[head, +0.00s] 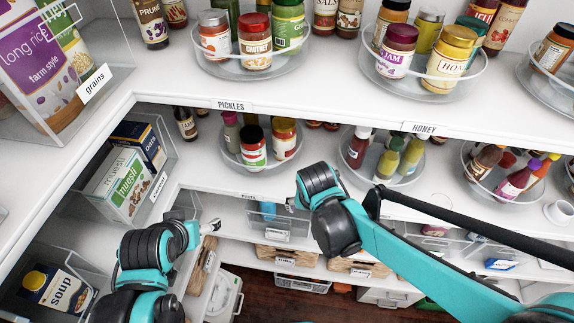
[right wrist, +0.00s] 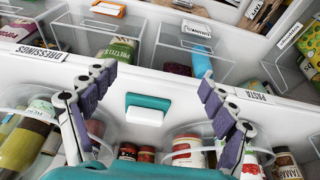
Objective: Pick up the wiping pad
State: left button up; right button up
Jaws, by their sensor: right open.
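The wiping pad (right wrist: 146,108) is a small block with a teal layer and a white layer, seen in the right wrist view against the white shelf. My right gripper (right wrist: 157,79) is open and empty, with its purple-padded fingers spread to the left and right of the pad. Neither finger appears to touch it. In the head view I cannot make out the pad, and my right arm covers part of the shelves. My left gripper (head: 209,227) is at the lower left of the head view, mostly hidden by its wrist, away from the pad.
Clear bins stand beyond the pad, one with a blue item (right wrist: 201,61) and one with a pretzels pack (right wrist: 122,49). Round trays of jars (head: 258,147) crowd the middle shelf. The upper shelf edge (head: 330,116) overhangs it. A muesli box (head: 120,185) stands at left.

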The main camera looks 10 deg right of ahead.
jog(key=w, duration=0.2)
jog(key=w+d, duration=0.1)
jog(key=w, duration=0.1)
jog(key=w+d, duration=0.1)
jog(key=w, duration=0.2)
jog(key=shift+w+d, duration=0.1)
jog(key=shift+d, duration=0.1)
jog(key=w, duration=0.1)
jog(key=w+d, duration=0.1)
jog(key=w, duration=0.1)
jog(key=w+p, duration=0.1)
jog(key=shift+w+d+f, duration=0.2)
jog(key=shift+w+f, duration=0.05)
jog(key=shift+f, duration=0.4)
jog(key=shift+s+r, duration=0.1)
jog(key=shift+s, duration=0.05)
jog(key=shift+c, duration=0.5)
jog(key=c, duration=1.1)
